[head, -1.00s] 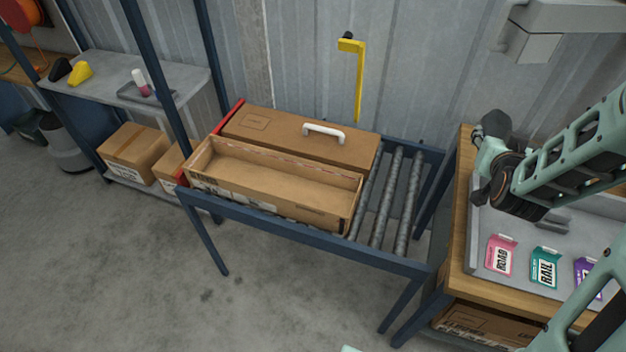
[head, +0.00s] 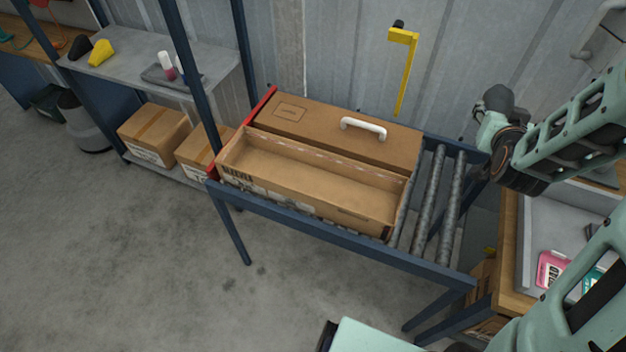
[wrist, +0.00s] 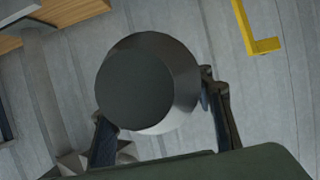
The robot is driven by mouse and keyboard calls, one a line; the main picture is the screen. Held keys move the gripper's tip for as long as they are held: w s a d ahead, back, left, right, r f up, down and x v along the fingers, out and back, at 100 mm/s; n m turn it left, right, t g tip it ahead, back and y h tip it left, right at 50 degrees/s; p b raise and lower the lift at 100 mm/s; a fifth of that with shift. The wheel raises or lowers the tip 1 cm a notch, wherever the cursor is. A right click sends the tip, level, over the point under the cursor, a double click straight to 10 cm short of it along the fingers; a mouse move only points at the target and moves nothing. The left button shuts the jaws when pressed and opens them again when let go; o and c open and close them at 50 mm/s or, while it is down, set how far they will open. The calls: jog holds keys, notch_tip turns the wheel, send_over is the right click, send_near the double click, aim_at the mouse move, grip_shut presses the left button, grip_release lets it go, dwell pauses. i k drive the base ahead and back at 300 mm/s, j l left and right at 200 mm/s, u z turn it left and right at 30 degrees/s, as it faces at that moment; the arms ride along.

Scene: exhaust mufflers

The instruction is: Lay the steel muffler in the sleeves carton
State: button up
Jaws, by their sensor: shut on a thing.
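The steel muffler (wrist: 140,75) shows in the wrist view as a dark grey cylinder seen end-on, with a paler tapered side. My gripper (wrist: 154,96) is shut on it, one finger on each side. Its far length is hidden behind the near end. In the head view I cannot make out the muffler or the gripper's fingers. An open, long brown carton (head: 310,178), which seems to be the sleeves carton, lies on the roller stand and looks empty.
A closed brown carton (head: 300,122) with a white handle (head: 363,128) lies directly behind the open one. Bare rollers (head: 430,200) are to the right. A yellow bracket (head: 403,70) is on the wall. A workbench with a grey tray (head: 560,215) stands at the right.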

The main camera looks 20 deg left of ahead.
aim_at(276, 175)
jog(key=i+j, duration=0.15)
jog(key=j, duration=0.25)
jog(key=i+j+u, duration=0.1)
jog(key=j, duration=0.3)
jog(key=i+j+u, duration=0.1)
jog(key=j, duration=0.25)
jog(key=i, duration=0.05)
